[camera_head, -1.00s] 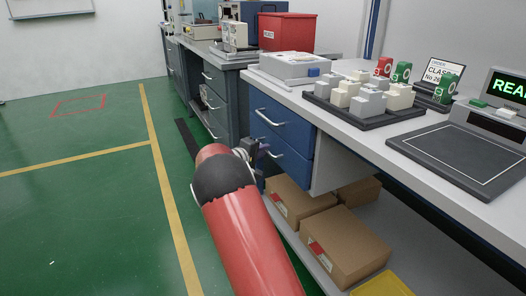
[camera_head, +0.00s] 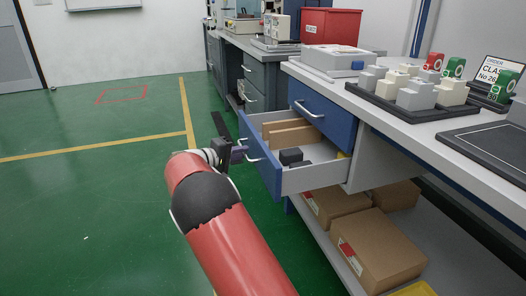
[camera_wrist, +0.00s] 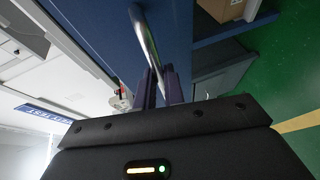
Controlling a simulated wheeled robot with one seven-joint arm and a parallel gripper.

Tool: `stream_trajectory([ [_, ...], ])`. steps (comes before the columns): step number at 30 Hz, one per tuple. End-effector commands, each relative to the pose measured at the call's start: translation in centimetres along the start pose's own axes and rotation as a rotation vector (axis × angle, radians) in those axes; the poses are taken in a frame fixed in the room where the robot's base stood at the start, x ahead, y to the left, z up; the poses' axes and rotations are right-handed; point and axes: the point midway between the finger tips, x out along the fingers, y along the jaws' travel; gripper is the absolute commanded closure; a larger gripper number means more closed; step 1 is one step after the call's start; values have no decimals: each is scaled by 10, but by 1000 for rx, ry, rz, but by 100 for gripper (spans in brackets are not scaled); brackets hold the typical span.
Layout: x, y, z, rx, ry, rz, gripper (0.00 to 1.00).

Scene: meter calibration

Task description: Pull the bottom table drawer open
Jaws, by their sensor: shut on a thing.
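The bottom table drawer (camera_head: 262,165) has a blue front and is pulled well out of the blue cabinet under the white-topped table. Inside it lie dark blocks (camera_head: 292,158) and brown dividers or boards (camera_head: 290,134). My gripper (camera_head: 238,152) is at the drawer front, shut on its silver bar handle (camera_head: 254,147). In the wrist view the handle (camera_wrist: 146,38) runs down between the purple fingers of my gripper (camera_wrist: 158,88). The exact contact at the fingertips is partly hidden in the head view.
The upper blue drawer (camera_head: 322,112) is closed above. Cardboard boxes (camera_head: 385,250) sit on the low shelf below right. Another grey drawer cabinet (camera_head: 258,80) stands behind. The green floor to the left (camera_head: 90,210) is clear.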

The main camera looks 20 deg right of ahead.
Motion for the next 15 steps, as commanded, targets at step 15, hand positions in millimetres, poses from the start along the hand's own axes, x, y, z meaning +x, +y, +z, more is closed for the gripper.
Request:
stream_trajectory([
  [15, -66, -16, -27, -1, -2, -1, 100],
])
